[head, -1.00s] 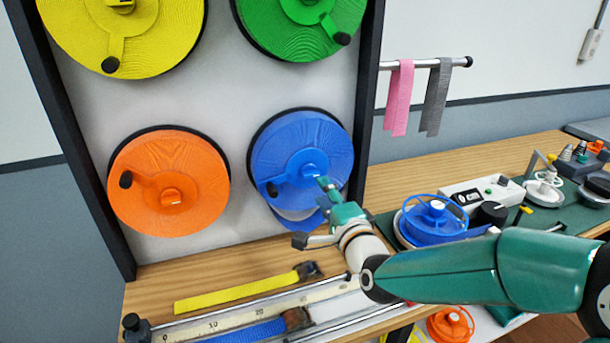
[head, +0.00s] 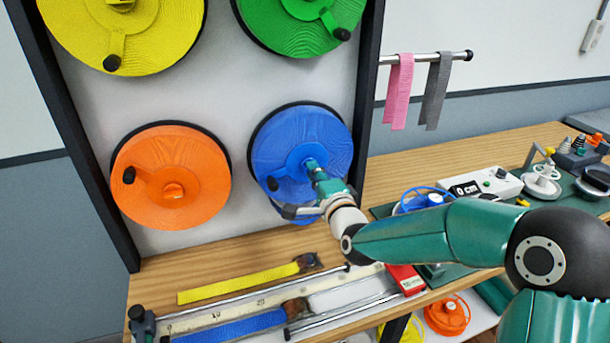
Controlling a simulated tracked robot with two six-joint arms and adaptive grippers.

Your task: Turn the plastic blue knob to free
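The blue reel (head: 333,145) is mounted on the wall panel at the lower right, with a small blue knob (head: 310,163) at its centre and a black crank handle (head: 272,184) at its lower left. My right gripper (head: 301,188) is at the reel's lower right face. One fingertip reaches up to the knob; the other finger is lower, near the reel's bottom edge. The fingers look spread apart, with nothing clearly between them. Whether the fingertip touches the knob cannot be told. My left gripper does not show.
Orange (head: 195,190), yellow (head: 175,30) and green (head: 275,28) reels share the panel. Below, a yellow strap (head: 240,283), a blue strap (head: 235,326) and a measuring rail lie on the wooden bench. Another blue spool, a "0 cm" box (head: 495,183) and tools stand at the right.

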